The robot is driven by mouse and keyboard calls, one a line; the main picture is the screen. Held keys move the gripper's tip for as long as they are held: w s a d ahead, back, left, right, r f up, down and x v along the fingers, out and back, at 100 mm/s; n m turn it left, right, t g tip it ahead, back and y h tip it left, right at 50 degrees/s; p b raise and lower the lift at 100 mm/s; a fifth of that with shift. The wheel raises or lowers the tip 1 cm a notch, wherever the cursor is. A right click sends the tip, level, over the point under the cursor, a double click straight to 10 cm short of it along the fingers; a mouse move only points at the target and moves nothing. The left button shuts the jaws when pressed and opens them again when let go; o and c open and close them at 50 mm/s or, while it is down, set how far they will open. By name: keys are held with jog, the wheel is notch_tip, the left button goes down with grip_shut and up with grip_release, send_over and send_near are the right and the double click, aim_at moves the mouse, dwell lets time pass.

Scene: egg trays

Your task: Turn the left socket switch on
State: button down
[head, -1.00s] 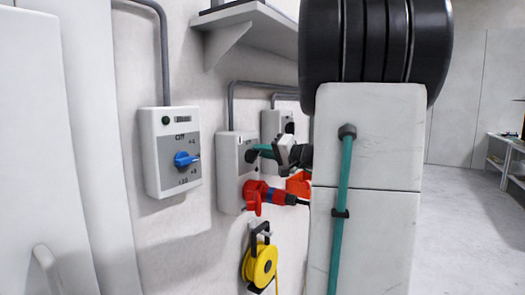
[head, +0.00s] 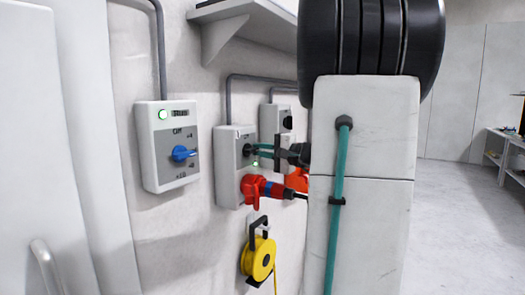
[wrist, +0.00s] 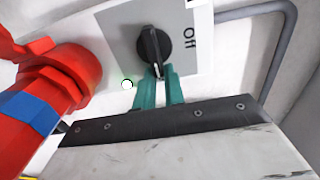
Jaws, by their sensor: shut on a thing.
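The left socket box (head: 229,180) is light grey, on the wall, with a black rotary switch (wrist: 153,45) on its upper part. "Off" is printed beside the switch in the wrist view. A green lamp (head: 255,164) on the box is lit, and the lamp also shows in the wrist view (wrist: 127,84). A red plug (head: 254,189) sits in the socket below the switch. My gripper (wrist: 159,72) has teal fingers, one on each side of the switch handle, shut on it. In the head view, my gripper (head: 259,150) reaches the switch from the right.
A second socket box (head: 269,121) with a black switch is behind, to the right. A control box (head: 149,165) with a blue knob and lit green lamp is at left. A yellow cable reel (head: 261,259) hangs below. A shelf (head: 238,15) juts out above.

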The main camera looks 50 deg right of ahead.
jog(key=shift+a+f, duration=0.2)
jog(key=shift+a, duration=0.1)
jog(key=c, duration=1.7)
grip_release()
jog(key=shift+o, duration=1.1)
jog(key=shift+w+a+r, duration=0.1)
jog(key=shift+a, duration=0.05)
jog(key=shift+d, duration=0.25)
jog(key=shift+s, duration=0.4)
jog(key=s, duration=0.7)
jog(key=shift+d, duration=0.25)
